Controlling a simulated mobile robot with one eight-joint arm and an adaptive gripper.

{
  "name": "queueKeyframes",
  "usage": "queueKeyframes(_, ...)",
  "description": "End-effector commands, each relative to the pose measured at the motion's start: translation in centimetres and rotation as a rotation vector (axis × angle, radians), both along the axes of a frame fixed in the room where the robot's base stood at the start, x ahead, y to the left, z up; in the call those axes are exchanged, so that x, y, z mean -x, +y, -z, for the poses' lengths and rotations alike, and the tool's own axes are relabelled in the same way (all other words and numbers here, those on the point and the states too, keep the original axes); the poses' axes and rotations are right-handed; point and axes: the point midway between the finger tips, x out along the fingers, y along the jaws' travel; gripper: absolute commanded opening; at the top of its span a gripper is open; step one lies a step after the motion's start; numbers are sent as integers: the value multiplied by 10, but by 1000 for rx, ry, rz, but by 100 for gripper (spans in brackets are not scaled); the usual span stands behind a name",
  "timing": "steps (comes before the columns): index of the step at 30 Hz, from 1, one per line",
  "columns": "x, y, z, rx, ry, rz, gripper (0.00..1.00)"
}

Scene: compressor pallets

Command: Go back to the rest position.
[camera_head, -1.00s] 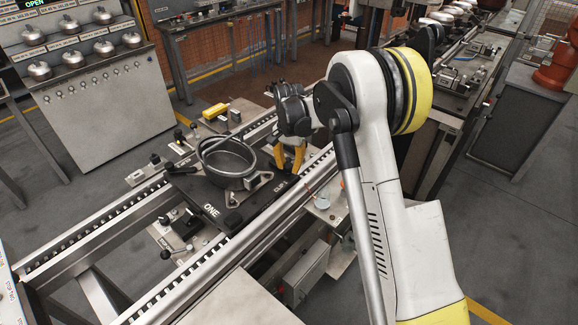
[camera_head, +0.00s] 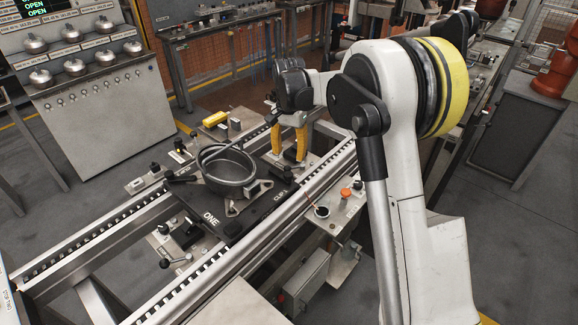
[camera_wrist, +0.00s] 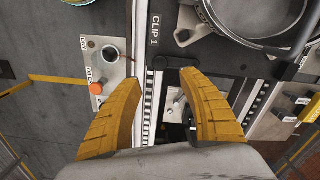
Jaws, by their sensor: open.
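My gripper (camera_head: 288,143) has two yellow fingers spread apart, with nothing between them. In the head view it hangs above the far right end of a black pallet (camera_head: 262,205). The wrist view shows the open fingers (camera_wrist: 165,95) above the rail beside the pallet's "CLIP 1" edge (camera_wrist: 215,52). A round dark metal compressor housing (camera_head: 228,170) sits on the pallet, left of my fingers and apart from them. Part of the housing also shows at the top right of the wrist view (camera_wrist: 255,35).
Conveyor rails (camera_head: 258,243) run along both sides of the pallet. A control box with an orange button (camera_head: 346,193) is fixed at the right rail. A cabinet with several silver domes (camera_head: 90,100) stands at the back left. A yellow block (camera_head: 215,118) lies behind the pallet.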

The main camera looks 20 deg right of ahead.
Motion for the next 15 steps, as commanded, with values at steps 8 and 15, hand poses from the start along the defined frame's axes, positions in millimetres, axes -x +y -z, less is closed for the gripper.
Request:
queueKeyframes(8,0,0,-26,0,0,0,49)
queueKeyframes(15,0,0,-27,0,0,0,49)
